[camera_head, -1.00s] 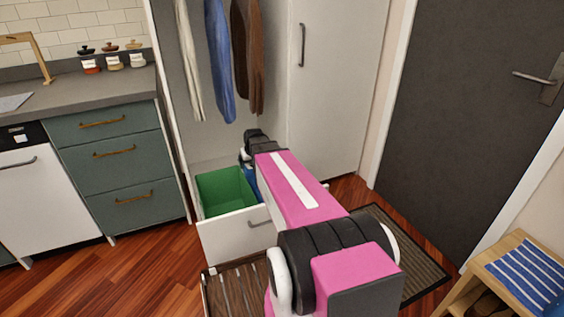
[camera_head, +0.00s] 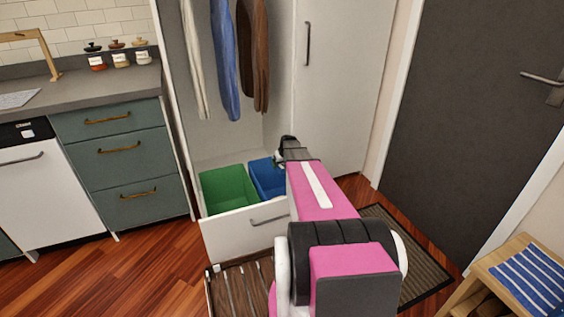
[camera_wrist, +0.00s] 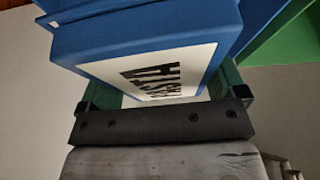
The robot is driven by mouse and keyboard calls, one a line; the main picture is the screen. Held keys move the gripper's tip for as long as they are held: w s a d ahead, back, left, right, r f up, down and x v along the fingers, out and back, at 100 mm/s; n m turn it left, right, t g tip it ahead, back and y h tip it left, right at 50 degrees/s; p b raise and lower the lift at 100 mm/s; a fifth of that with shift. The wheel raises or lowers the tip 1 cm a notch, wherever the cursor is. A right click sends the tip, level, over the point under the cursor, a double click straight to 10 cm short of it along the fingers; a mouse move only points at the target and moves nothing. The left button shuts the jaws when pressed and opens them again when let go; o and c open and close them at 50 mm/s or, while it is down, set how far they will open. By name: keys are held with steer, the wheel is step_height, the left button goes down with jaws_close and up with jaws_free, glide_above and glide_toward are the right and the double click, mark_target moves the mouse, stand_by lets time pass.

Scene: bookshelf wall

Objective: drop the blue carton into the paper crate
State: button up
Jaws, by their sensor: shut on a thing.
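The blue carton (camera_wrist: 150,45) has a white label with dark lettering. My gripper (camera_wrist: 165,88) is shut on it, with a finger at each side in the wrist view. In the head view, my arm hides the carton and fingertips. A blue crate (camera_head: 266,178) sits in the open white drawer, beside a green crate (camera_head: 228,186). No label shows on either, so I cannot tell for sure which is the paper crate. In the wrist view, blue crate wall (camera_wrist: 258,20) and green crate (camera_wrist: 292,45) show beyond the carton.
The drawer front (camera_head: 240,230) is pulled out below hanging clothes (camera_head: 225,65). A closed white cabinet door (camera_head: 345,85) stands to the right. A slatted rack (camera_head: 240,285) and a doormat (camera_head: 415,250) lie on the floor. A bench (camera_head: 520,280) is at the lower right.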

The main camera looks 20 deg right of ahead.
steer(key=shift+f, duration=2.1)
steer(key=o, duration=0.6)
steer(key=shift+o, duration=0.2)
steer(key=shift+r, duration=0.1)
steer(key=v, duration=1)
steer(key=shift+s+r, duration=0.2)
steer(key=shift+r, duration=0.1)
